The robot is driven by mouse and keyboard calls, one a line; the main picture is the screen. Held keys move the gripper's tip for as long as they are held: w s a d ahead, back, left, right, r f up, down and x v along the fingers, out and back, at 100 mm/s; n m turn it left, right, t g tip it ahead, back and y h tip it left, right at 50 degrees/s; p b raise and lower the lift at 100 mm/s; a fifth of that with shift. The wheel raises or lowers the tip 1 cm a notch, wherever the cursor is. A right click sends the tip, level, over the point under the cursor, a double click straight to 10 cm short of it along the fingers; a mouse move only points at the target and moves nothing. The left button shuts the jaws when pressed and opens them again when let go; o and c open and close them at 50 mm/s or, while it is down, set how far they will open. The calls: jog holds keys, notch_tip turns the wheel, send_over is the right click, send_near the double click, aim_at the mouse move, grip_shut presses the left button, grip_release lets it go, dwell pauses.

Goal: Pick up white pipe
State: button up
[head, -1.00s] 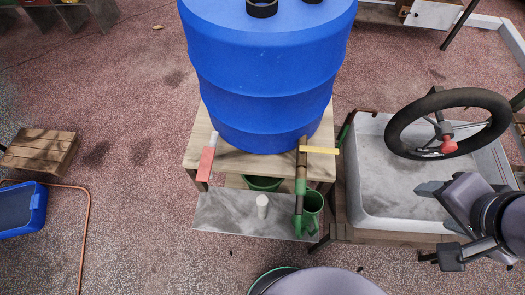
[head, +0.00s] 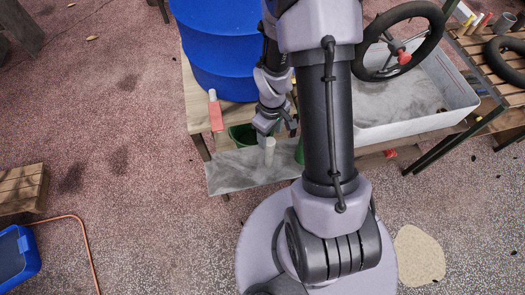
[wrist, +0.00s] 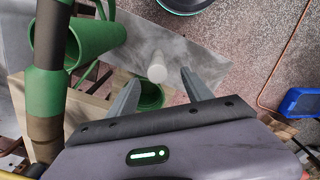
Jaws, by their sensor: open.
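The white pipe (head: 269,151) stands upright on the grey board (head: 232,172) in front of the wooden stand. In the wrist view the white pipe (wrist: 157,68) shows from above as a pale round end, in line with the gap between my fingertips and just ahead of them. My gripper (head: 280,126) is open and empty, close behind the pipe in the head view. In the wrist view both fingers of my gripper (wrist: 160,76) point toward the pipe, apart from each other. I cannot tell the exact distance to the pipe.
A blue barrel (head: 215,60) stands on the wooden stand. A red-ended pipe (head: 215,112) lies on the stand's edge. A green watering can (wrist: 80,38) is close to the left of my gripper. A grey tub (head: 425,112) with a black wheel (head: 437,22) stands at the right.

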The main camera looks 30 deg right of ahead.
aim_at(270, 143)
notch_tip(270, 143, down, 5)
jog(key=shift+r+b, duration=0.1)
jog(key=shift+b, duration=0.6)
jog(key=f+b, duration=0.2)
jog(key=f, duration=0.1)
jog(key=f+b, duration=0.1)
jog(key=f, duration=0.1)
jog(key=shift+w+d+f, duration=0.2)
jog(key=shift+w+d, duration=0.05)
jog(key=shift+r, duration=0.15)
grip_shut()
